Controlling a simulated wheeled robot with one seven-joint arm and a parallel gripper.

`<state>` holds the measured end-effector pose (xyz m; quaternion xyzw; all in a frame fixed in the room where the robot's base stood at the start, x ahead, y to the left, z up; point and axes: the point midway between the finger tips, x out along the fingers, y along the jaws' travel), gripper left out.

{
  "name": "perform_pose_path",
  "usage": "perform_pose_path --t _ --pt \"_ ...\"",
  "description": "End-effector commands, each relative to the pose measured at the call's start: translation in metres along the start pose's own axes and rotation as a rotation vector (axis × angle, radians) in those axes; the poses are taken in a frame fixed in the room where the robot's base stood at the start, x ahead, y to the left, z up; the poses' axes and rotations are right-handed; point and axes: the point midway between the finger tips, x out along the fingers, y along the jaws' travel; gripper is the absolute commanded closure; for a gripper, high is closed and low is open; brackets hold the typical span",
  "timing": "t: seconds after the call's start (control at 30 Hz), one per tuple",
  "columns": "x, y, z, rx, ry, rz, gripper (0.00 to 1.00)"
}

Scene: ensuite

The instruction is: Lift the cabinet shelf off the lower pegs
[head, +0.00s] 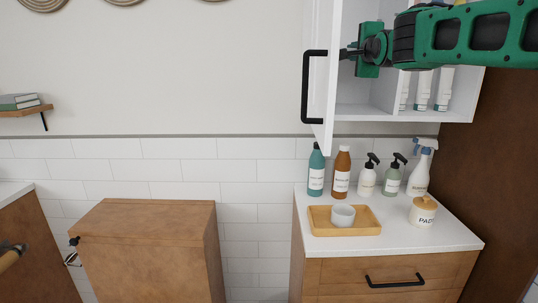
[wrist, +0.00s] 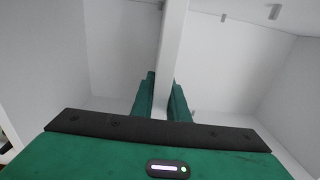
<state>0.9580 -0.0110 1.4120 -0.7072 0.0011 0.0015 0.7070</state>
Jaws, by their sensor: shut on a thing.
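The cabinet (head: 365,110) is white and hangs on the wall at upper right in the head view, its door open with a black handle (head: 313,87). My gripper (head: 346,54) is inside it, left of the divider. In the wrist view, my green fingers (wrist: 162,98) are shut on the front edge of a white board, the cabinet shelf (wrist: 172,45), which runs upright in that picture. Two small grey pegs (wrist: 275,12) (wrist: 223,17) show to the right of the shelf, apart from it. I cannot tell whether the shelf rests on pegs. My gripper and arm hide the shelf in the head view.
White bottles (head: 424,92) stand in the cabinet's right compartment, below my arm. The open door is close to my gripper's left. Several bottles, a wooden tray (head: 318,226) with a white cup (head: 343,216), and a lidded jar (head: 423,212) stand on the counter below.

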Motion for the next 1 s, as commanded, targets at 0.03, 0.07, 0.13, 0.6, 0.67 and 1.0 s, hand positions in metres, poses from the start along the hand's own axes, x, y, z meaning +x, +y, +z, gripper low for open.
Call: perform_pose_path --t 0.03,0.07,0.13,0.6,0.67,1.0 --pt "0.000 -0.004 0.000 0.001 0.000 -0.004 1.00" --pt "0.000 -0.004 0.000 0.001 0.000 -0.005 1.00" --pt "-0.001 -0.007 -0.001 0.001 0.000 -0.005 1.00" --pt "-0.003 -0.011 -0.001 0.001 0.000 -0.006 1.00" --pt "-0.005 -0.011 -0.001 0.001 0.000 -0.006 1.00" --pt "-0.011 -0.011 0.000 0.001 0.000 -0.006 1.00"
